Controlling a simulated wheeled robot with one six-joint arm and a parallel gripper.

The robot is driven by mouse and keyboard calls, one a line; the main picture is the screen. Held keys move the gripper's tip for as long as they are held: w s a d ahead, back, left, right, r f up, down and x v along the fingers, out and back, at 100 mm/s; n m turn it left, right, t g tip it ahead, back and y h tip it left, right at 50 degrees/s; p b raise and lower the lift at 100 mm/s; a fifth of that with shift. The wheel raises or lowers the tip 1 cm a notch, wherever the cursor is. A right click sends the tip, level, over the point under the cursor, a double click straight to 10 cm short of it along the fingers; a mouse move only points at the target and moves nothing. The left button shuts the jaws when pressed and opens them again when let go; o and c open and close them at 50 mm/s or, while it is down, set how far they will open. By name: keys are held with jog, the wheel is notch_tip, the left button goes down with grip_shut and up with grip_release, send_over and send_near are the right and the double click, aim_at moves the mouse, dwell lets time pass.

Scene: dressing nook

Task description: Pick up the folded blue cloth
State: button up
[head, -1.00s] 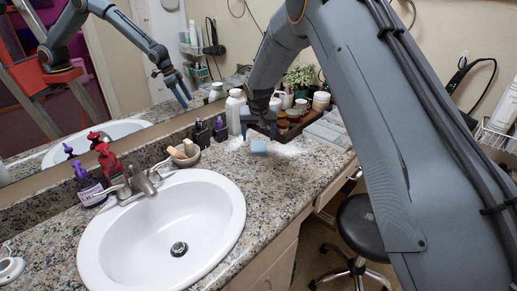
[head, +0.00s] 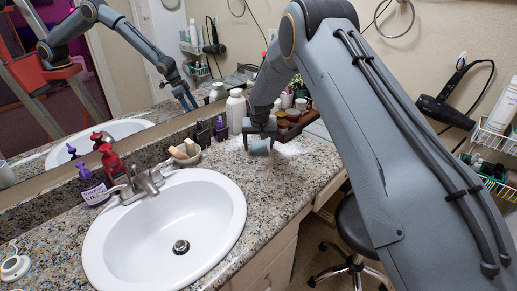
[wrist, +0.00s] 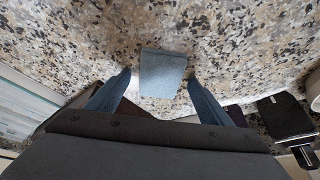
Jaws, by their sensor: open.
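The folded blue cloth (head: 259,148) is a small blue-grey block on the granite counter, right of the sink. In the wrist view the cloth (wrist: 162,72) lies ahead between the fingertips, with a gap on each side. My gripper (head: 259,141) is open and empty, low over the counter at the cloth. Its two fingers also show in the wrist view (wrist: 158,79), one on each side of the cloth's near part. In the head view the gripper hides the cloth's back part.
The white sink (head: 165,232) lies left of the cloth. A tray of jars (head: 292,120) sits behind my gripper. The counter in front of the cloth is clear.

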aim_at(259, 146)
jog(key=shift+f, duration=0.15)
jog(key=shift+c, duration=0.3)
jog(key=c, duration=1.1)
jog(key=shift+c, duration=0.2)
notch_tip(259, 146, up, 10)
jog(key=b, duration=0.2)
jog(key=shift+r, duration=0.2)
